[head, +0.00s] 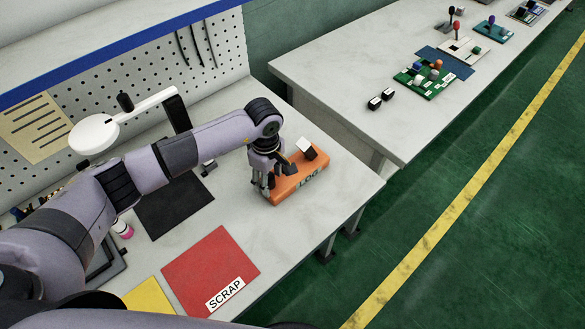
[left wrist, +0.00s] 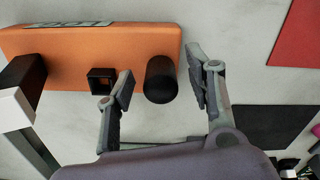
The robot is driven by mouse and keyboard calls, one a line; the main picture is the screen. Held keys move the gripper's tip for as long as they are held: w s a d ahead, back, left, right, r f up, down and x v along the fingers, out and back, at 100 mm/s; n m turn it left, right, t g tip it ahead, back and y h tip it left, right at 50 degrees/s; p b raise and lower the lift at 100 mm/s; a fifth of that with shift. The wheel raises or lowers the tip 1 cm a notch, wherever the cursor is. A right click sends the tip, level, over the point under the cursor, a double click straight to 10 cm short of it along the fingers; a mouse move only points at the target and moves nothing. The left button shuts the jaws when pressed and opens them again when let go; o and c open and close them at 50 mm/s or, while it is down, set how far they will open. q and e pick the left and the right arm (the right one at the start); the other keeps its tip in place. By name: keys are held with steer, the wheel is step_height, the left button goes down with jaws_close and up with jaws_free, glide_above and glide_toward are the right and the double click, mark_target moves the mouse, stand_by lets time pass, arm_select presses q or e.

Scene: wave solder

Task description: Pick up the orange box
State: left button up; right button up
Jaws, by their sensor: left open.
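The orange box (head: 290,188), marked LOG, lies on the far right part of the light workbench. My left gripper (head: 268,181) is at its left end, with the fingers pointing down. In the left wrist view the orange box (left wrist: 60,48) fills the upper left. There my left gripper (left wrist: 163,88) is open, and a black cylinder (left wrist: 160,78) at the box's edge shows between its fingers. A small black square part (left wrist: 101,80) sits left of the cylinder. I cannot tell whether the fingers touch the box. My right gripper does not show.
A black-and-white block (head: 307,149) is by the box's far side. A black mat (head: 172,205), a red SCRAP mat (head: 211,268) and a yellow mat (head: 148,297) lie on the bench. A white lamp (head: 95,133) stands at the left. Another table (head: 335,75) holds several boards.

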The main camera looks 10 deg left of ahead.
arm_select(q)
steer(key=shift+f, duration=0.5)
jaws_close()
steer(key=shift+r, duration=0.1)
stand_by(0.3)
